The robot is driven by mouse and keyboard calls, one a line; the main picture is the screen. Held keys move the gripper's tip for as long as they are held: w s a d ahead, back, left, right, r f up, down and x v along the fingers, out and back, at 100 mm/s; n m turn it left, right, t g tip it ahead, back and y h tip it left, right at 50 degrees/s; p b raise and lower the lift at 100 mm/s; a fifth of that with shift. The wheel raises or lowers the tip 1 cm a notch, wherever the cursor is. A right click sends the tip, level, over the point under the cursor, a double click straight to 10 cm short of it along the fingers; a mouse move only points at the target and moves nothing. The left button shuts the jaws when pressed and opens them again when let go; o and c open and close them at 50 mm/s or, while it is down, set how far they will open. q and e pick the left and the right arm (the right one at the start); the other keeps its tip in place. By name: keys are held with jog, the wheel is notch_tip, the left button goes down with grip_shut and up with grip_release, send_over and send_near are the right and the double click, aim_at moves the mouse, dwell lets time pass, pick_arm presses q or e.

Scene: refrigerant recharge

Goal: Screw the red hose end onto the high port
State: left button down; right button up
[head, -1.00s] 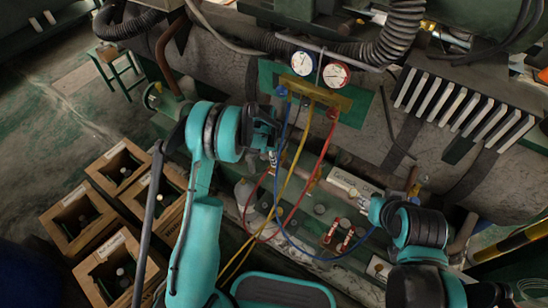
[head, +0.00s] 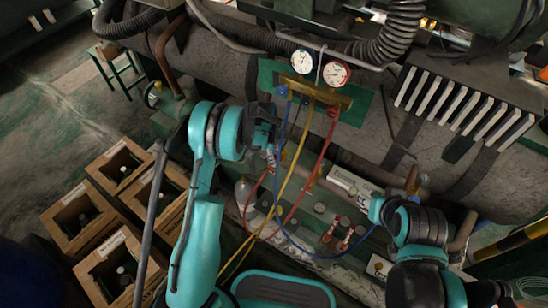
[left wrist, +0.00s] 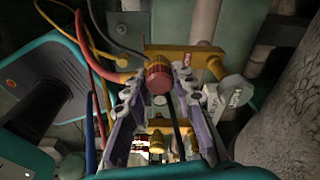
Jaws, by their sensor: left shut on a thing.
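The red hose end (left wrist: 159,78) is a ribbed red collar with an orange band. It sits between the fingers of my left gripper (left wrist: 158,88), which is shut on it. A yellow pipe fitting (left wrist: 203,58) lies just behind it in the left wrist view. I cannot tell the high port apart clearly, nor whether the hose end touches it or is threaded on. In the head view my left gripper (head: 270,142) is left of the hanging hoses, and the red hose (head: 322,152) loops from the gauge manifold (head: 318,91). My right gripper (head: 376,210) is at the right; its fingers are unclear.
A blue hose (head: 300,246) and a yellow hose (head: 291,180) hang beside the red one. Two red-handled valves (head: 338,236) are at lower centre. Wooden crates (head: 75,222) stand at the left. A finned panel (head: 465,105) is at the right.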

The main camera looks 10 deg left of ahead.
pick_arm(q)
jog(key=m, duration=0.3)
jog(key=shift+m, duration=0.3)
jog(key=shift+m+g, duration=0.3)
jog(key=shift+m, duration=1.4)
jog(key=m, duration=0.3)
jog(key=shift+f+m+y, duration=0.1)
jog(key=shift+m+y, duration=0.2)
jog(key=shift+y, duration=0.1)
jog(key=c, duration=1.2)
grip_release()
